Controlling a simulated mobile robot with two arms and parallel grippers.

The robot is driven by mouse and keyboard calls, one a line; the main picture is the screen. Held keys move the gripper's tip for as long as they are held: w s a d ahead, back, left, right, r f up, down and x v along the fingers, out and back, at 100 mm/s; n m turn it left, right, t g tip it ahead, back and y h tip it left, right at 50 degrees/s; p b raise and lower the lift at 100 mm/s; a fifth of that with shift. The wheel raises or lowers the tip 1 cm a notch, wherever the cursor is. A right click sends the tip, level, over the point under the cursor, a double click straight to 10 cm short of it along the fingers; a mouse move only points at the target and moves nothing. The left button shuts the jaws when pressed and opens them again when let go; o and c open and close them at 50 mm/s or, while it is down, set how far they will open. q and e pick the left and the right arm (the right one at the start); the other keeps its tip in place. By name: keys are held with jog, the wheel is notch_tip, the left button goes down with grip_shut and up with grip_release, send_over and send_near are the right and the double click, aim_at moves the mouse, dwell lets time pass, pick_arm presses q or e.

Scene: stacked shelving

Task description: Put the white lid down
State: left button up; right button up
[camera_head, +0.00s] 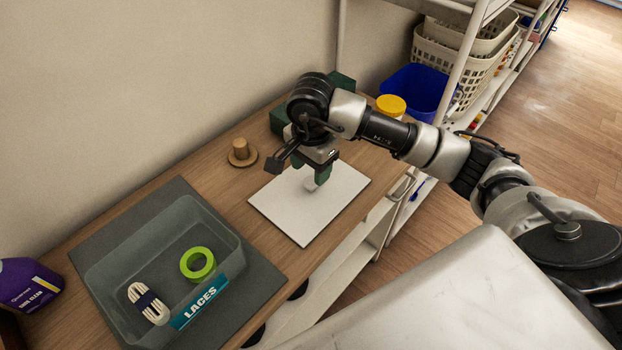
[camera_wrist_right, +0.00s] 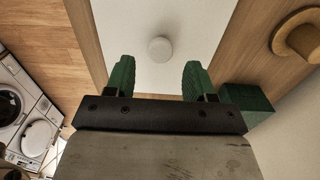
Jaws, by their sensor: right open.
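The white lid (camera_head: 300,212) is a flat, square white panel with a small round white knob (camera_head: 309,184). It lies flat on the wooden top, near the front edge. In the wrist view the lid (camera_wrist_right: 135,72) fills the middle, and its knob (camera_wrist_right: 160,48) shows centrally beyond the gap between the fingers. My right gripper (camera_head: 312,173), with green fingers, is above the lid by the knob. In the wrist view the right gripper (camera_wrist_right: 158,80) is open, with nothing between its fingers. My left gripper is not seen.
A clear bin (camera_head: 110,290) labelled LACES holds laces and a green ring on a grey mat (camera_head: 262,285). A wooden knobbed piece (camera_head: 240,152) stands behind the lid. A purple bottle (camera_head: 28,285) is far left. A yellow-lidded container (camera_head: 391,105) and blue bin (camera_head: 420,90) are at the right.

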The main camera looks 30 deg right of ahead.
aim_at(311, 181)
notch_tip(311, 181, up, 7)
jog(key=shift+b, duration=0.35)
dwell(0.4)
